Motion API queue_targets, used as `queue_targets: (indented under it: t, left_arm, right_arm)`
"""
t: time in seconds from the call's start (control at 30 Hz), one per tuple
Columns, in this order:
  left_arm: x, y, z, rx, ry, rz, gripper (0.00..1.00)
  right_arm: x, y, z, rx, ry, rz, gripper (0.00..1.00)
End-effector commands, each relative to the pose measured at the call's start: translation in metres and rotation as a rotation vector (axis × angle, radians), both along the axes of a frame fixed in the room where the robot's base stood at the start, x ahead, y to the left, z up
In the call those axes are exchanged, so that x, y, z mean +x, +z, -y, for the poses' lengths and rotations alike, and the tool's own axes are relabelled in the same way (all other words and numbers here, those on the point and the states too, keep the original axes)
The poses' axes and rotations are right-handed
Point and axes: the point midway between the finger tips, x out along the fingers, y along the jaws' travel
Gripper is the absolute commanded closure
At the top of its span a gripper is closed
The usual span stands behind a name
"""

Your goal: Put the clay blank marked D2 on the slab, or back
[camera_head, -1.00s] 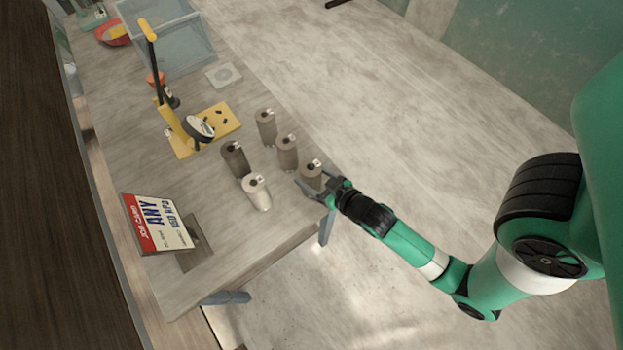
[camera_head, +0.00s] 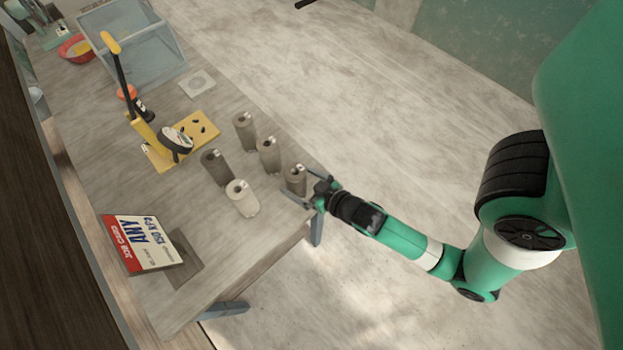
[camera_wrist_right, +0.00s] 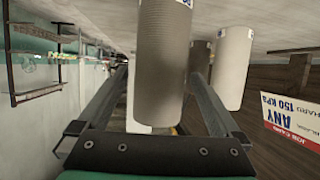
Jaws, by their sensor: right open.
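Several upright clay cylinders stand in a cluster on the table. A grey one (camera_head: 295,181) is nearest my right gripper (camera_head: 300,194); the others are a brown-grey one (camera_head: 269,156), another (camera_head: 245,132), a darker one (camera_head: 217,168) and a pale one (camera_head: 243,199). Their top tags are too small to read, so I cannot tell which is D2. My right gripper is open, its fingers on either side of the nearest cylinder, which fills the middle of the right wrist view (camera_wrist_right: 163,70). Contact is unclear. A pale square plate (camera_head: 196,83), possibly the slab, lies farther back. My left gripper is out of view.
A yellow lever device (camera_head: 150,140) with a dial stands left of the cylinders. A job card (camera_head: 140,242) reading "ANY" and "150 KPa" stands at the front left. A clear bin (camera_head: 130,45) and red bowl (camera_head: 76,48) are at the back. The table's right edge is close.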

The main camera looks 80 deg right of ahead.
Motion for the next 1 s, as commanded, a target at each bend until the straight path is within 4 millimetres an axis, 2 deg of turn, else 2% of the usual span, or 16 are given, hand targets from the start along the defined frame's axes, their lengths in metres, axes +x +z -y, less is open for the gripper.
queue_targets:
  t: [0.2, 0.3, 0.6, 1.0]
  left_arm:
    - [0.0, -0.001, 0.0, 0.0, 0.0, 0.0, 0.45]
    - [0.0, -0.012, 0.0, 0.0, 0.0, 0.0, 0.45]
    - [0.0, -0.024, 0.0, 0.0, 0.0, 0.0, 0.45]
    - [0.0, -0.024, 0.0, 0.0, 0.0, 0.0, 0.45]
  right_arm:
    - [-0.044, 0.019, -0.025, -0.001, 0.007, -0.004, 0.0]
    - [-0.067, 0.028, -0.038, -0.004, 0.011, -0.003, 0.0]
    - [-0.085, 0.038, -0.049, 0.0, 0.008, -0.007, 0.0]
    - [-0.087, 0.042, -0.048, 0.0, 0.0, 0.001, 0.0]
